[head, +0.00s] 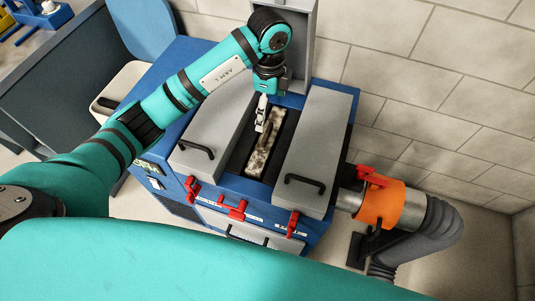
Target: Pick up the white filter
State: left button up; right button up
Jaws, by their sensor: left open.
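The filter is a long, narrow, off-white block (257,162) with dark, dirty patches. It lies in the dark open slot between two grey lids on top of a blue machine. My left gripper (262,130) points down over the far part of this block, with its fingers open. The gripper covers some of the block, and I cannot tell whether the fingers touch it. My right gripper is not in view.
The blue machine (170,181) has a left grey lid (213,130) and a right grey lid (318,140), each with a black handle. Red latches line its front. An orange collar (392,206) joins a grey duct (432,232) at right. A block wall stands behind.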

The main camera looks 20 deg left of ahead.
aim_at(267, 131)
pick_arm(q)
notch_tip(267, 131, down, 6)
jog(key=shift+r, duration=0.2)
notch_tip(267, 131, down, 5)
jog(key=shift+s+a+f+p, duration=0.1)
jog(key=shift+s+p, duration=0.05)
jog(key=shift+p, duration=0.45)
jog(key=c, duration=1.8)
